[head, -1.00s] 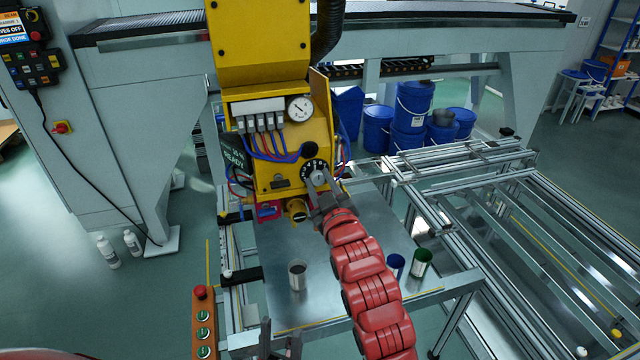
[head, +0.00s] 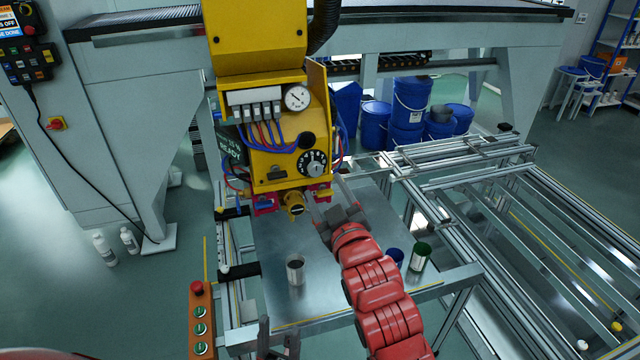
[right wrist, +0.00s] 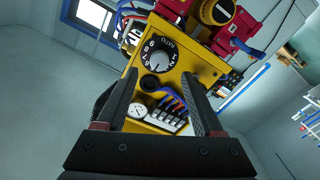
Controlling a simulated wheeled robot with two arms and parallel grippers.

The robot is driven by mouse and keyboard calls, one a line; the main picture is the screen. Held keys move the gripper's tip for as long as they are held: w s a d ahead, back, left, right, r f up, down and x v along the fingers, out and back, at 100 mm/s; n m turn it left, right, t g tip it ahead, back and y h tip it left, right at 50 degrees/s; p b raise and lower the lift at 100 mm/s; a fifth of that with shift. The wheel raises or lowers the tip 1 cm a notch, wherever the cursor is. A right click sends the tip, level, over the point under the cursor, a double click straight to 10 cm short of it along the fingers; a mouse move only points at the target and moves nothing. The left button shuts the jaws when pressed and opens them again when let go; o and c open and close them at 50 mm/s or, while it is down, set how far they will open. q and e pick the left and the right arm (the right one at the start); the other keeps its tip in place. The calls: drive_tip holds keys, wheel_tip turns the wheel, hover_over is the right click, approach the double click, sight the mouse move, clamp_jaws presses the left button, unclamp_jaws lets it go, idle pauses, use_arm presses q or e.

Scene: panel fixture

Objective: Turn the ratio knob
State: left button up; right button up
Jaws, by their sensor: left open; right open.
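The ratio knob (head: 315,170) is a grey knob on a black, numbered dial on the front of the yellow panel box. In the right wrist view the knob (right wrist: 158,60) shows upside down, beyond the fingertips. My right gripper (head: 325,190) is open and empty, below the knob and apart from it. In the right wrist view its two fingers (right wrist: 160,80) stand wide apart with nothing between them. My left gripper (head: 278,335) is open and empty at the bottom edge, far below the panel.
A yellow-and-black knob (head: 294,206) sits under the box, near my right gripper. A gauge (head: 297,97) and hoses are above and left of the dial.

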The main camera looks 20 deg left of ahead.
drive_tip(key=p+v, duration=1.1)
drive_tip(key=p, duration=0.1)
drive_tip(key=shift+p, duration=0.4)
drive_tip(key=shift+d, duration=0.1)
